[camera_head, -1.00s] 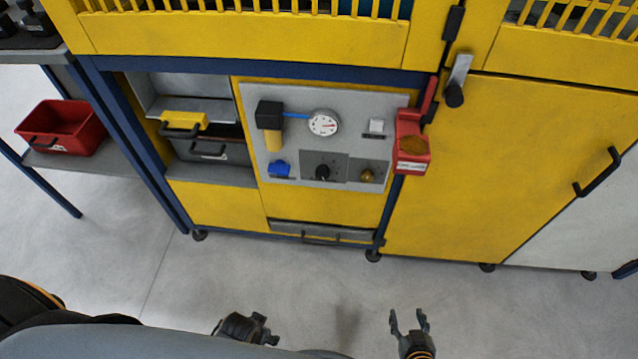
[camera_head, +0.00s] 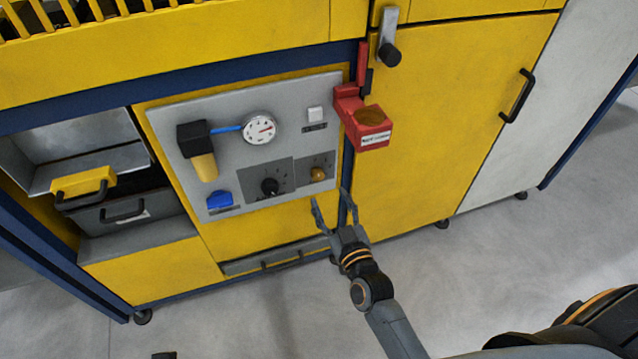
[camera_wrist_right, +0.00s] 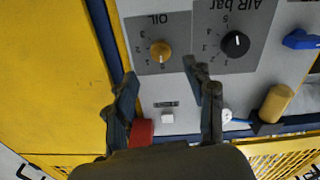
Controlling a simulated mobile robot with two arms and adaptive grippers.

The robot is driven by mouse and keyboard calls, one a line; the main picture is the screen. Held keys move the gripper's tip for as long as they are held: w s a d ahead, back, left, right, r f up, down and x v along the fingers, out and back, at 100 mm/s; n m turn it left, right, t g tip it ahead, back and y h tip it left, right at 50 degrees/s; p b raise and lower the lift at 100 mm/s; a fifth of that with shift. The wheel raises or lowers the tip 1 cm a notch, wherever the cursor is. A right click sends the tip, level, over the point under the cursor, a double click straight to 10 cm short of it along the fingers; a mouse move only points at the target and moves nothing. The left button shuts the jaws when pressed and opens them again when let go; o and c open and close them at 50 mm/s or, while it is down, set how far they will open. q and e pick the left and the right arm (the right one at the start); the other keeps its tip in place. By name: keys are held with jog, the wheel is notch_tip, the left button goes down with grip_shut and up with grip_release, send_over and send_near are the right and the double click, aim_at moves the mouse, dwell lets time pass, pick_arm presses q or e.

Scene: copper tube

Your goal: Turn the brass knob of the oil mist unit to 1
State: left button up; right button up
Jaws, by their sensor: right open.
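The small round brass knob (camera_head: 318,173) sits on a dark grey plate at the lower right of the grey panel (camera_head: 290,95). In the right wrist view the brass knob (camera_wrist_right: 160,51) appears upside down on the plate marked OIL, with numbers around it; its pointer is too small to read. My right gripper (camera_head: 332,198) is open and empty, below and in front of the knob in the head view. In the right wrist view its fingers (camera_wrist_right: 161,80) point toward the panel, with the knob beyond their tips. A dark piece (camera_head: 163,355) at the bottom edge may be my left gripper.
Left of the brass knob is a black knob (camera_head: 270,186), then a blue valve handle (camera_head: 220,199). A gauge (camera_head: 259,128) and white switch (camera_head: 315,114) are above. A red holder (camera_head: 368,125) juts out at the panel's right. Open floor lies in front.

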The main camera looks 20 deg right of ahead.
aim_at(319, 178)
pick_arm(q)
jog(key=b+v, duration=0.1)
jog(key=v, duration=0.3)
jog(key=shift+a+r, duration=0.1)
jog(key=shift+r, duration=0.25)
pick_arm(e)
jog(key=w, duration=0.7)
jog(key=shift+a, duration=0.15)
grip_shut()
pick_arm(q)
jog(key=shift+w, duration=0.1)
pick_arm(e)
jog(key=m+p, duration=0.2)
jog(key=m, duration=0.3)
jog(key=shift+m+p, duration=0.4)
pick_arm(q)
jog(key=s+x, duration=0.2)
jog(key=x, duration=0.9)
jog(key=shift+f+p, duration=0.3)
jog(key=shift+f, duration=0.3)
pick_arm(e)
jog(key=shift+m, duration=1.5)
